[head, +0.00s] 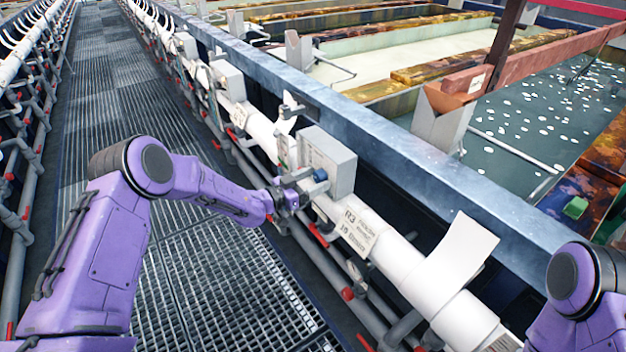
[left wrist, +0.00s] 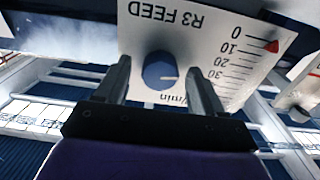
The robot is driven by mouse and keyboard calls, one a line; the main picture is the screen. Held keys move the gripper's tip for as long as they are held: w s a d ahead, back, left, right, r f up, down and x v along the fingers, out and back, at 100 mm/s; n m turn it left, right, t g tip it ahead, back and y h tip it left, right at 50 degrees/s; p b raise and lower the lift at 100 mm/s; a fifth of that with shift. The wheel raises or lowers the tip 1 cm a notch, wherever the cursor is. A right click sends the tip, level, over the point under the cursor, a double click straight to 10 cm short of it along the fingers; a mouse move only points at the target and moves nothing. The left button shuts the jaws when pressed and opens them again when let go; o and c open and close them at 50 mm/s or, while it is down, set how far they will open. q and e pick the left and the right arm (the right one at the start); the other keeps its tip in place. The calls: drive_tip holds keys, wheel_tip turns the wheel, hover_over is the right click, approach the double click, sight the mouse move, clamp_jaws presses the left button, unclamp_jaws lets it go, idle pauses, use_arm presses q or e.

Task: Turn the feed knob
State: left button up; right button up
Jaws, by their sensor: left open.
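The feed knob (left wrist: 158,68) is a round blue knob with a pale pointer line, set on a white panel (left wrist: 200,45) marked "R3 FEED", which appears upside down in the left wrist view. The pointer line points right in that view. A red triangle (left wrist: 272,46) sits by the scale near 0 and 10. In the head view the knob (head: 320,175) shows on the grey box. My left gripper (head: 290,190) is open in front of the box, its fingers on either side of the knob (left wrist: 158,80). I cannot tell whether they touch it. My right gripper is out of view.
The grey box (head: 335,155) sits on a white pipe (head: 400,255) labelled R3. Red-handled valves (head: 347,294) line the lower pipe. A grated walkway (head: 200,270) runs along the left. Tanks (head: 540,110) lie behind a blue-grey ledge (head: 400,150).

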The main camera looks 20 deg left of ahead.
use_arm(q)
drive_tip(key=shift+f, duration=0.1)
drive_tip(key=c, duration=1.1)
drive_tip(key=shift+o, duration=0.3)
drive_tip(key=m+b, duration=0.1)
drive_tip(key=b, duration=0.1)
drive_tip(key=m+b, duration=0.2)
drive_tip(key=shift+w+f, duration=0.1)
drive_tip(key=shift+f, duration=0.25)
drive_tip(key=shift+r+m+b, duration=0.15)
drive_tip(key=shift+m+b, duration=0.15)
drive_tip(key=shift+m, duration=0.2)
drive_tip(key=shift+r, duration=0.25)
drive_tip(key=o, duration=1)
drive_tip(key=shift+o, duration=0.2)
